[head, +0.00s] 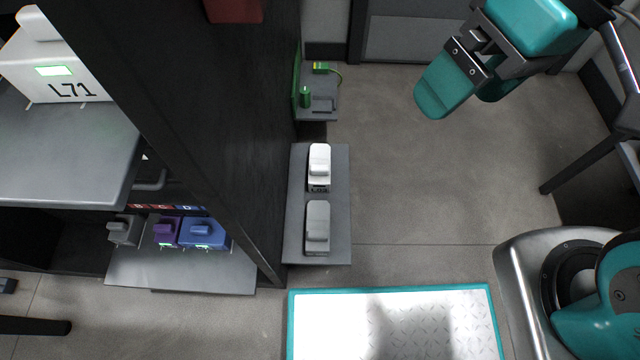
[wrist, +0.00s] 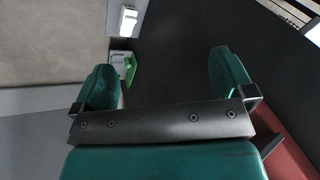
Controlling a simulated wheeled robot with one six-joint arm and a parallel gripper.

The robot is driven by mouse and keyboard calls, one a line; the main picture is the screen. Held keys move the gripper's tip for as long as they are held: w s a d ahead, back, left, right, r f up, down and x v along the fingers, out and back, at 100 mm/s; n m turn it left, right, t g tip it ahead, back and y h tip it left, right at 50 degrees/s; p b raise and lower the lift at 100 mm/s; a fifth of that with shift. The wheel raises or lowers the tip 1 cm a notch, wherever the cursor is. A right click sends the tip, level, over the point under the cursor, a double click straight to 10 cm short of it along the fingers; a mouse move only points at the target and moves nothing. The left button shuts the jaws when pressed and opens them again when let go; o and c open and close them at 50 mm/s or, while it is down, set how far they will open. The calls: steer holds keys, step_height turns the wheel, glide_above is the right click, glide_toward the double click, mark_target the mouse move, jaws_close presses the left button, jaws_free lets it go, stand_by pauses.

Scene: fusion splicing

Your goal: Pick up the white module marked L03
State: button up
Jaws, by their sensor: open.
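The white module (head: 319,160) stands on a narrow grey shelf (head: 296,215) on the side of a dark cabinet, in the middle of the head view. Its small dark label appears to read L03. In the wrist view a white block (wrist: 128,19) on a grey surface at the top looks like the same module. My gripper (head: 464,102) is up and to the right of it in the head view, well apart. Its two teal fingers are spread with nothing between them; the wrist view also shows the open gripper (wrist: 168,82).
A grey module (head: 317,228) sits just below the white one on the shelf. Another shelf with green parts (head: 305,97) is above. A white module marked L71 (head: 62,70) and purple and blue modules (head: 204,233) are left. The dark cabinet wall (head: 220,110) borders the shelf; floor right is clear.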

steer(key=w+a+f+m+g+y+b, duration=0.15)
steer(key=w+f+m+b, duration=0.25)
steer(key=w+f+m, duration=0.55)
steer(key=w+f+m+y+b, duration=0.2)
steer(key=w+f+y+b, duration=0.3)
steer(key=f, duration=0.9)
steer(key=m+t+y+b, duration=0.2)
steer(key=m+y+b, duration=0.1)
steer(key=m, duration=1)
glide_toward(319, 168)
steer(key=shift+h, duration=0.25)
steer(key=a+f+b, duration=0.1)
steer(key=a+b, duration=0.1)
steer(key=b, duration=0.1)
steer(key=a+f+b, duration=0.1)
steer(key=shift+w+a+f+b, duration=0.3)
steer(key=shift+f+b, duration=0.05)
steer(key=shift+b, duration=0.05)
steer(key=shift+a+f, duration=0.1)
steer(key=shift+a, duration=0.35)
steer(key=b+x, duration=0.4)
steer(key=shift+a, duration=0.1)
steer(key=shift+w+a, duration=0.1)
steer(key=shift+a, duration=0.35)
steer(key=c, duration=0.8)
